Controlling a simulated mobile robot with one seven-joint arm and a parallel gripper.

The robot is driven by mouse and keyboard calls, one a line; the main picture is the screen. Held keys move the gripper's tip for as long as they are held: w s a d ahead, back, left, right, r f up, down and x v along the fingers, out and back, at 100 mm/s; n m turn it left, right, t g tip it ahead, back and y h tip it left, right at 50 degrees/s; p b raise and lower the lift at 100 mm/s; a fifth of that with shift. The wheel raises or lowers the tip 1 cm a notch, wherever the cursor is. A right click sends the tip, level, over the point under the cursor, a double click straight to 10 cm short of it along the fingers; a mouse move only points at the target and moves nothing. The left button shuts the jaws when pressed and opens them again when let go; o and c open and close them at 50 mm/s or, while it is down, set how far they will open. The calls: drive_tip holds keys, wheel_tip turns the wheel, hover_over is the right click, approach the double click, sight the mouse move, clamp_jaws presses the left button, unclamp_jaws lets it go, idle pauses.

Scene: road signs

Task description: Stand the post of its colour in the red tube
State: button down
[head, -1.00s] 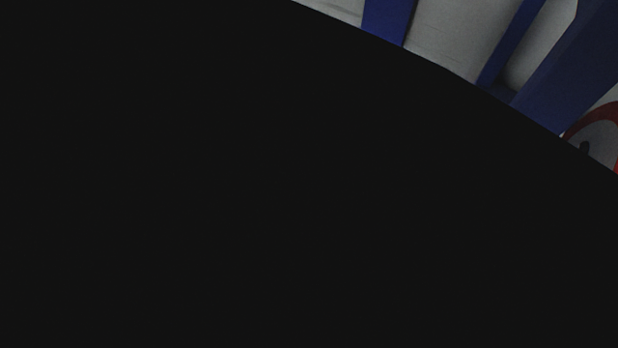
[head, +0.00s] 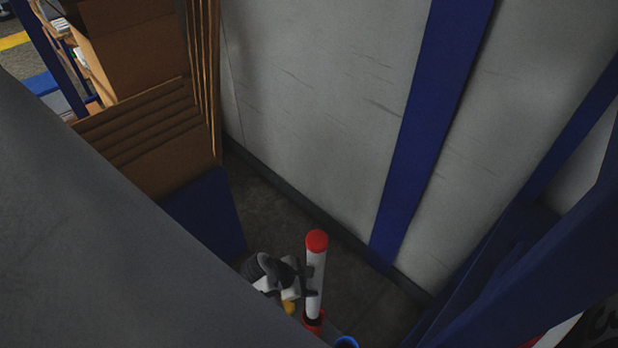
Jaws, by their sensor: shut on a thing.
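A white post (head: 316,275) with a red cap stands near upright at the lower middle of the head view. My gripper (head: 309,281), dark and pale grey, is at its left side and shut on the post's middle. Red (head: 312,325) shows at the post's lower end, below a dark band. It looks like the red tube's rim, but the bottom is cut off by a large grey surface, so I cannot tell how deep the post sits in it.
A blue tube rim (head: 346,342) shows just right of the post's foot. Brown boards (head: 150,145) stand at the left. A grey wall (head: 320,100) with a blue upright (head: 430,130) is behind. Blue beams (head: 500,260) fill the lower right.

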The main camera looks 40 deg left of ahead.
wheel_tip(320, 180, down, 25)
drive_tip(key=b, duration=1.3)
drive_tip(key=shift+r, duration=0.1)
drive_tip(key=shift+f+b, duration=0.65)
drive_tip(key=shift+f, duration=0.25)
drive_tip(key=c, duration=0.7)
unclamp_jaws()
drive_tip(key=v, duration=1.4)
drive_tip(key=shift+a+f, duration=0.1)
drive_tip(key=shift+f, duration=0.05)
